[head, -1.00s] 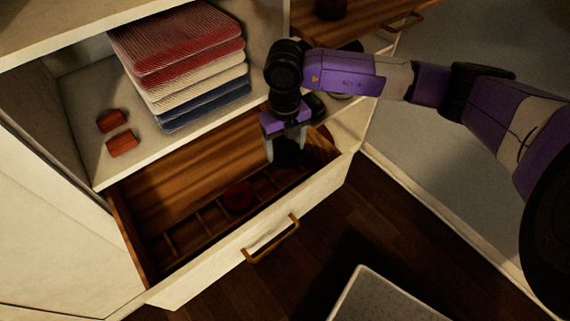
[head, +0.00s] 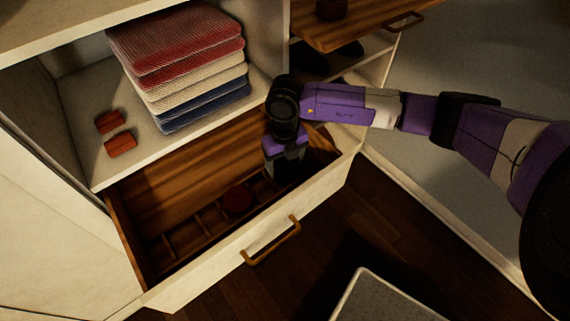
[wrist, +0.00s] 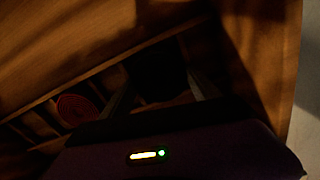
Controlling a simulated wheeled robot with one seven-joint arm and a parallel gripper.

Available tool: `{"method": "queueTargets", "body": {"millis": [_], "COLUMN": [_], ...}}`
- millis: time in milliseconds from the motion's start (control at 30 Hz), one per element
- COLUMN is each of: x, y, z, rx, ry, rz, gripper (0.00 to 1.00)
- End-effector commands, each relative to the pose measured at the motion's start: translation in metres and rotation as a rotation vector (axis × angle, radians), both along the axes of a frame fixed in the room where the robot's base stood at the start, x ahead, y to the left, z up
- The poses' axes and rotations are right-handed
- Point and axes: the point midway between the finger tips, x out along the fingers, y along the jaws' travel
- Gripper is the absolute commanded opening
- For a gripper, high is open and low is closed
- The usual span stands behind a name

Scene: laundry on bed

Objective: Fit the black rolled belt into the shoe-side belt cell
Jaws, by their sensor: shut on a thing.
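My gripper (head: 284,160) points down into the right part of the open drawer (head: 172,298), on the side toward the shoes. It is shut on the black rolled belt (head: 291,173), which is dark and hard to make out. In the wrist view the belt (wrist: 158,68) shows as a black shape between the two fingers, at the right end of the row of divided cells. The belt hides most of the shoe-side cell beneath it. I cannot tell whether the belt touches the cell floor. A dark red rolled belt (head: 237,199) sits in a cell to the left.
Thin wooden dividers (head: 203,220) split the drawer's front strip; cells left of the red roll look empty. Folded towels (head: 190,60) and two red-brown blocks (head: 120,144) lie on the shelf above. Dark shoes (head: 346,50) stand behind right, below another open wooden drawer (head: 365,25).

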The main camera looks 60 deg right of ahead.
Motion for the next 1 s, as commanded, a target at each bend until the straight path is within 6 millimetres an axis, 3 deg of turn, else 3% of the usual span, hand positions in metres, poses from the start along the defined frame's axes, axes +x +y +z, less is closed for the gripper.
{"method": "queueTargets", "body": {"millis": [33, 67, 167, 600, 1000], "x": [0.0, 0.0, 0.0, 0.0, 0.001], "y": [0.0, 0.0, 0.0, 0.0, 0.0], "z": [-0.002, -0.002, -0.002, 0.007, 0.083], "rx": [0.0, 0.0, 0.0, 0.0, -0.002], "ry": [0.0, 0.0, 0.0, -0.001, -0.002], "rz": [0.0, 0.0, 0.0, 0.001, 0.002], "gripper": [0.17, 0.73, 0.92, 0.93, 0.93]}}
